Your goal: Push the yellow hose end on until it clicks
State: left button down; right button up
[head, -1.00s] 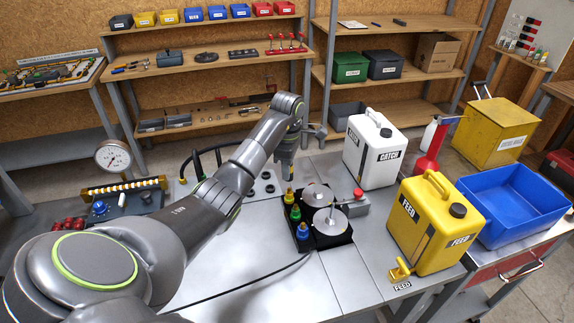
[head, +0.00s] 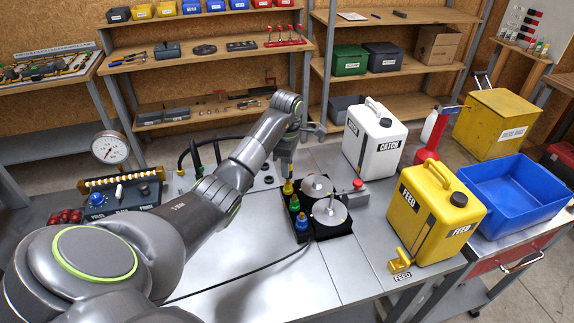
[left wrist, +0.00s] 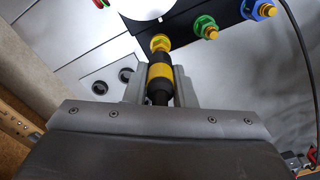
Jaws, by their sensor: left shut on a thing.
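My left gripper (head: 286,170) points down at the back left corner of a black block (head: 325,236) on the bench. In the left wrist view the gripper (left wrist: 160,92) is shut on the yellow hose end (left wrist: 160,72), a black sleeve with a yellow band. The hose end is lined up with the yellow fitting (left wrist: 160,43) and its tip meets or nearly meets it. I cannot tell whether it is seated. In the head view the yellow fitting (head: 288,187) shows just below the gripper. My right gripper is out of view.
Green (head: 294,205) and blue (head: 302,222) fittings stand in line beside the yellow one. Two round discs top the block. A white CATCH can (head: 371,145) and a yellow FEED can (head: 432,215) stand to the right. A dark hose crosses the bench in front.

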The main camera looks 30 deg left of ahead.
pick_arm(q)
jog(key=shift+f, duration=0.15)
jog(key=shift+f+b, duration=0.75)
jog(key=shift+b, duration=0.05)
jog(key=shift+f+b, duration=0.55)
jog(key=shift+b, duration=0.05)
dwell(0.8)
jog(key=c, duration=1.1)
grip_release()
